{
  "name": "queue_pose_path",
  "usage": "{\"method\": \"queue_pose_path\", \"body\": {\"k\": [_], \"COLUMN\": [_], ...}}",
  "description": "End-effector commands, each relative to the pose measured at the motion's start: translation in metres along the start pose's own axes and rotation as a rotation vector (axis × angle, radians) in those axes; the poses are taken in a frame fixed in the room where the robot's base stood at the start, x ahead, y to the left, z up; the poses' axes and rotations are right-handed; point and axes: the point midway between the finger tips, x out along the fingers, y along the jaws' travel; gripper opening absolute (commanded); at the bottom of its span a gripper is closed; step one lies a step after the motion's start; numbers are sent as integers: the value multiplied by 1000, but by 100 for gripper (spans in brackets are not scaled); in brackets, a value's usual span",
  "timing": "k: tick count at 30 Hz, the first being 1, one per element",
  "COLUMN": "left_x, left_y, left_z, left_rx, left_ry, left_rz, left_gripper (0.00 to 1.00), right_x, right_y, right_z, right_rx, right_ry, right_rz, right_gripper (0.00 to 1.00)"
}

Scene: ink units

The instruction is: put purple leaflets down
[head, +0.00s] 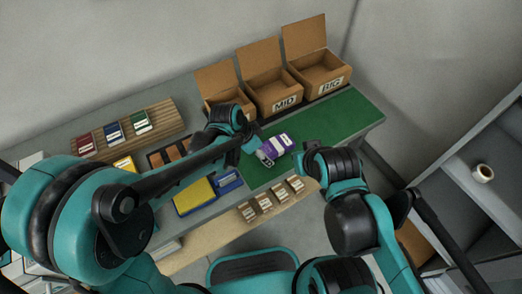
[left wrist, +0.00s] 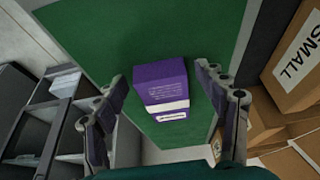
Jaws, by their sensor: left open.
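The purple leaflets (head: 279,145), a small purple block with a white band, lie on the green mat (head: 326,122). In the left wrist view the leaflets (left wrist: 160,88) sit on the mat between my spread fingers, with a visible gap on each side. My left gripper (head: 262,157) is open and close to the leaflets; it also shows in the left wrist view (left wrist: 160,80). My right gripper (head: 304,162) is just right of the leaflets, mostly hidden by its own wrist, so its jaws cannot be made out.
Open cardboard boxes marked MID (head: 287,103) and BIG (head: 331,84) stand at the back, beside a smaller box (head: 222,98). Several small packs (head: 265,202) line the front wooden strip. Blue and yellow items (head: 195,196) lie to the left. The mat's right end is clear.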

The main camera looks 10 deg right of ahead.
Motion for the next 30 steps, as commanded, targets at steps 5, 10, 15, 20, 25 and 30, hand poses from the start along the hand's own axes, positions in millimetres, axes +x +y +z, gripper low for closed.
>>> {"method": "queue_pose_path", "body": {"k": [5,10,15,20,25,30], "left_x": [-18,-56,-93,-115,-123,-125], "left_y": [0,0,0,0,0,0], "left_z": [-2,-2,-2,-2,-1,1], "left_rx": [-2,-2,-2,-2,0,-10], "left_ry": [0,0,1,0,0,0], "left_rz": [0,0,0,0,0,-5], "left_gripper": [72,72,72,72,72,72], "right_x": [-8,-21,-32,-38,-39,-39], "right_y": [0,0,0,0,0,0], "right_z": [-6,-15,-23,-27,-28,-28], "right_rx": [0,0,0,0,0,0], "right_ry": [0,0,0,0,0,0], "right_rz": [0,0,0,0,0,0], "right_gripper": [0,0,0,0,0,0]}}
